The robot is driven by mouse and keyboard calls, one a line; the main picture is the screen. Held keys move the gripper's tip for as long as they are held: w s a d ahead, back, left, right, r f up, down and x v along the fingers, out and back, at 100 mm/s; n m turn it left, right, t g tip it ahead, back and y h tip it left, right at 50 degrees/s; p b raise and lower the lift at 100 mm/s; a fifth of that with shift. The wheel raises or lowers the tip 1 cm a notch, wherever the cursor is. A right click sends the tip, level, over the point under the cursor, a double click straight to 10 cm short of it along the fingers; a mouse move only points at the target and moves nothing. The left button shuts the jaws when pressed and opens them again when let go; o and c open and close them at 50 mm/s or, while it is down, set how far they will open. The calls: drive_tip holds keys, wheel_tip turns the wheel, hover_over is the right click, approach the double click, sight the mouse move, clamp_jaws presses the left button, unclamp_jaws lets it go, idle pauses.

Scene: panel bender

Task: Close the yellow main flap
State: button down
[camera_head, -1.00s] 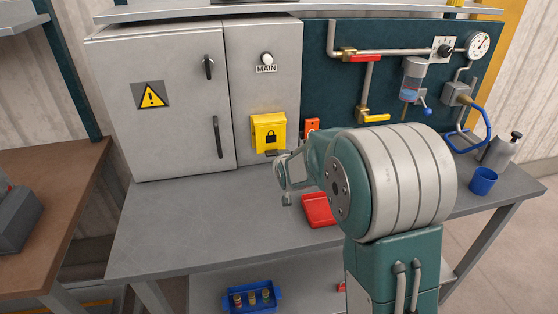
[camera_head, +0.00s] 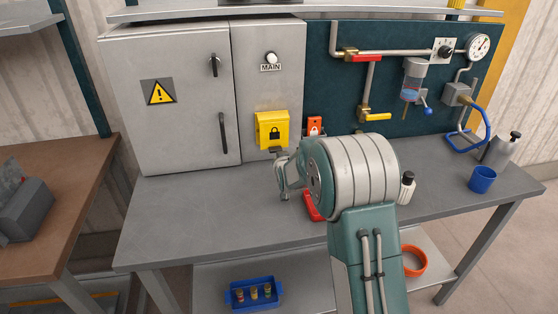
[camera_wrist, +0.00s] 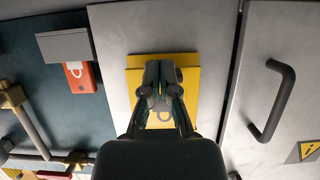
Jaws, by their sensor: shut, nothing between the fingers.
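The yellow main flap (camera_head: 272,131) is on the grey cabinet below the knob marked MAIN. It bears a black padlock sign and stands out a little from the cabinet face; I cannot tell whether it is fully closed. In the wrist view the yellow flap (camera_wrist: 188,98) lies behind my fingers, which hide much of its middle. My gripper (camera_wrist: 158,72) is shut and empty in front of it. In the head view my gripper (camera_head: 279,156) is just below the flap's lower edge. I cannot tell if they touch.
An orange lockout piece (camera_head: 314,126) with a padlock sign is right of the flap. A cabinet door handle (camera_head: 223,133) is to its left. A red object (camera_head: 312,207) lies on the bench (camera_head: 190,215), partly behind my arm. Pipes and valves (camera_head: 375,116) are at the right.

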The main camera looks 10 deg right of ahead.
drive_tip(key=shift+w+f, duration=0.2)
drive_tip(key=shift+w, duration=0.15)
drive_tip(key=shift+r, duration=0.15)
idle(0.4)
